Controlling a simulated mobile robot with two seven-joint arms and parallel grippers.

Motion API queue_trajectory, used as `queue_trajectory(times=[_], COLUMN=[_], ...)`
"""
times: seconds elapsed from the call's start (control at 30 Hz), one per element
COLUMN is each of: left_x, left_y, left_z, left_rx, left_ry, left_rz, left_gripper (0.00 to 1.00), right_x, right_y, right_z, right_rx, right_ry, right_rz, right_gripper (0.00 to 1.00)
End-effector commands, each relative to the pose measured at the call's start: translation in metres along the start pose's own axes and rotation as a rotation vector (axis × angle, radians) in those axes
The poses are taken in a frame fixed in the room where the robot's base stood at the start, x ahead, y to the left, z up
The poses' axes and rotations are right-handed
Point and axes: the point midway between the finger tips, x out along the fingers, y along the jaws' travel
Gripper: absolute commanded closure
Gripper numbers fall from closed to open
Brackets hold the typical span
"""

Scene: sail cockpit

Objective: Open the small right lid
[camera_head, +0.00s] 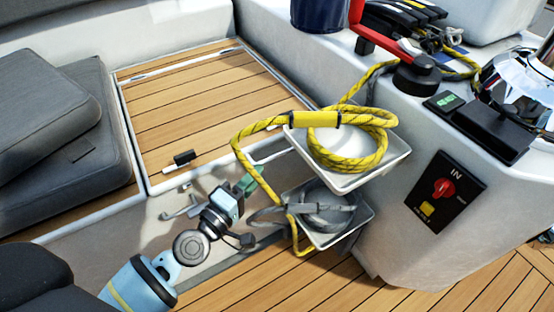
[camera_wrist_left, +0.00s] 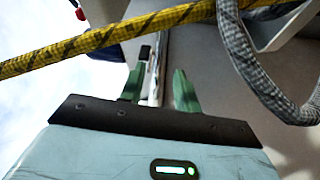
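A teak-slatted lid (camera_head: 205,105) with a pale rim lies flat and closed on the bench in the head view. I cannot tell for certain that it is the small right lid. My left gripper (camera_head: 250,181) is low beside the bench's front face, near the lid's front edge and left of the white trays. In the left wrist view its two green fingers (camera_wrist_left: 158,88) stand apart, with a narrow pale strip visible between them in the background. Nothing is clearly held. My right gripper is not in view.
Yellow rope (camera_head: 345,158) hangs over the upper white tray (camera_head: 378,172) and loops close to my left gripper. Grey rope (camera_head: 322,208) lies in the lower tray (camera_head: 350,233). Grey cushions (camera_head: 75,110) are left.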

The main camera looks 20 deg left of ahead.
Motion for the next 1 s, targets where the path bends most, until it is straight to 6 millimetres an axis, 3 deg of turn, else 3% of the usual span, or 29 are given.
queue_trajectory(times=[0.17,0.6,1.0], left_x=[0.008,0.068,0.078], left_y=[0.002,0.001,0.000], left_z=[0.000,0.000,0.001], left_rx=[0.000,0.002,0.003], left_ry=[0.001,0.000,-0.001], left_rz=[0.001,0.001,-0.001], left_gripper=[0.67,0.67,0.67], right_x=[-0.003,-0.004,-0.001], right_y=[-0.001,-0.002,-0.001], right_z=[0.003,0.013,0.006], right_rx=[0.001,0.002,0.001], right_ry=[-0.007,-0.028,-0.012], right_rz=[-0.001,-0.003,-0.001], right_gripper=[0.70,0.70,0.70])
